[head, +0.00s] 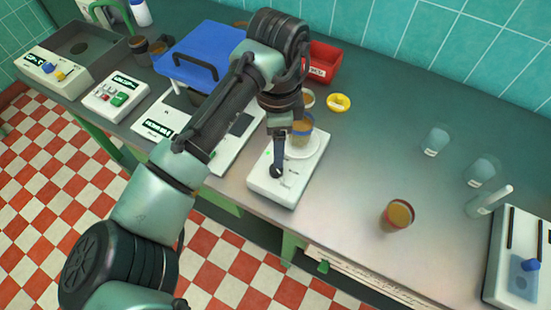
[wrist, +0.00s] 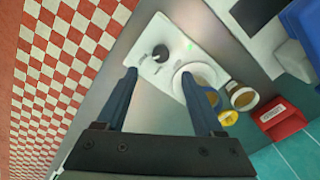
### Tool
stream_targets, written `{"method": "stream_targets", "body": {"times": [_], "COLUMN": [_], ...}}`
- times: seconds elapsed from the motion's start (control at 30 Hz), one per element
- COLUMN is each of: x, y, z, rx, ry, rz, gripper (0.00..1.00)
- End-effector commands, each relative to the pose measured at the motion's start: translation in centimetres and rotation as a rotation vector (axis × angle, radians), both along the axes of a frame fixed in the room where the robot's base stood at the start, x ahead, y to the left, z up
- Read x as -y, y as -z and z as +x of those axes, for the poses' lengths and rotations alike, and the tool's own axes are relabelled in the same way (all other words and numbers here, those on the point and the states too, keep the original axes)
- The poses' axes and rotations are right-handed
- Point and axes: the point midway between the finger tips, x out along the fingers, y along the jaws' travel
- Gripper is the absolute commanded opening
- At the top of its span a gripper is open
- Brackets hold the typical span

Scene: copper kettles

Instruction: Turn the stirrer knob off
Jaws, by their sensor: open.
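The stirrer (head: 262,185) is a white box with a round white plate at its back and a dark knob (head: 276,172) on its front panel. A beaker of brown liquid (head: 303,136) stands on the plate, partly behind my gripper. In the wrist view the dark knob (wrist: 160,52) lies just beyond and between the two fingertips, with a small green light on the white stirrer (wrist: 205,51). My gripper (wrist: 158,75) is open and empty, pointing down over the stirrer. In the head view a fingertip overlaps the knob; I cannot tell whether they touch.
A lidded device with a blue top (head: 200,50) stands left of the stirrer. A red bin (head: 323,62) and a yellow ring (head: 339,103) are behind it. A brown-filled beaker (head: 397,215) stands to the right, with clear glassware (head: 435,140) farther back. The counter between is free.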

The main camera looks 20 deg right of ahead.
Motion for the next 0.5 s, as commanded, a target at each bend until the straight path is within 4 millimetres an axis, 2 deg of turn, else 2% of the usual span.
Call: {"method": "stream_targets", "body": {"times": [0.1,0.3,0.5], "x": [0.0,0.0,0.0], "y": [2.6,6.4,8.5], "z": [-0.1,-0.1,0.0], "rx": [-0.004,-0.002,0.001], "ry": [-0.003,-0.001,-0.001], "rz": [0.000,0.001,-0.001], "gripper": [0.69,0.69,0.69]}}
